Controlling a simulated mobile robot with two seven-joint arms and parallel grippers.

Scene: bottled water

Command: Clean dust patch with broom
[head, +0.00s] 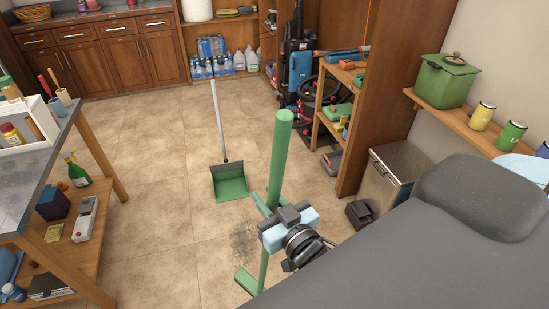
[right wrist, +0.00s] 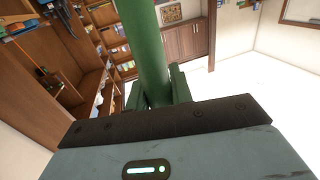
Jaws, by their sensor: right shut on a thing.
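My right gripper (head: 272,208) is shut on the green handle of the broom (head: 280,150). The handle stands nearly upright, tilted a little, with its top pointing up and right. In the right wrist view the handle (right wrist: 145,45) runs between the two fingers (right wrist: 157,90). The broom's green head (head: 246,281) shows low, near the floor; I cannot tell whether it touches. The dust patch (head: 243,241) is a dark smudge on the tiles, just left of the gripper and beyond the broom head. My left gripper is not in view.
A green dustpan (head: 230,184) with a long grey handle stands on the floor beyond the dust. A workbench (head: 75,165) is at left. A wooden shelf unit (head: 350,120) and a bin (head: 390,180) are at right. Tiles between are clear.

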